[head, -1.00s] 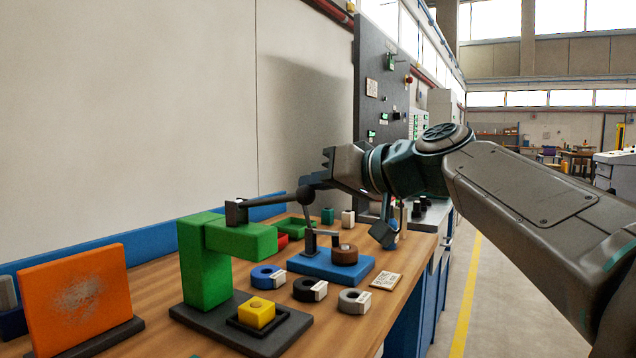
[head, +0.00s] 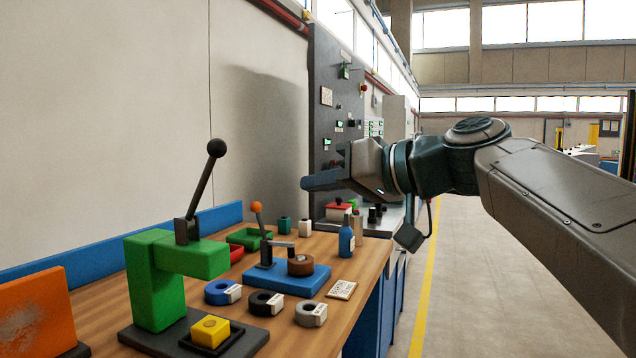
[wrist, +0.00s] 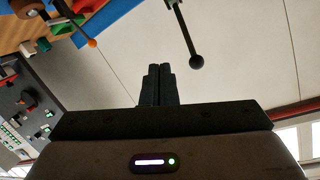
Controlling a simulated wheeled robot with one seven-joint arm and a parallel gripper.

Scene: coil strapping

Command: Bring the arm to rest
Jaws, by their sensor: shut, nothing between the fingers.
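My gripper (head: 322,182) is shut and empty. It is raised above the back of the workbench in the head view, its fingers pointing left toward the wall. In the wrist view its two dark fingers (wrist: 157,84) lie together with nothing between them. The green press (head: 155,275) stands at the left, its black lever with a ball knob (head: 216,148) pointing up, apart from my gripper. That knob also shows in the wrist view (wrist: 196,62). The blue strapping fixture (head: 287,279) holds a brown coil (head: 301,265) and has a lever with an orange knob (head: 257,207).
Blue, black and grey coils (head: 223,292) lie on the wooden bench (head: 345,268). A blue bottle (head: 346,238) stands near its right edge, below my arm. An orange panel (head: 35,315) stands at the left. A dark control panel (head: 325,95) rises behind my gripper. The aisle at right is clear.

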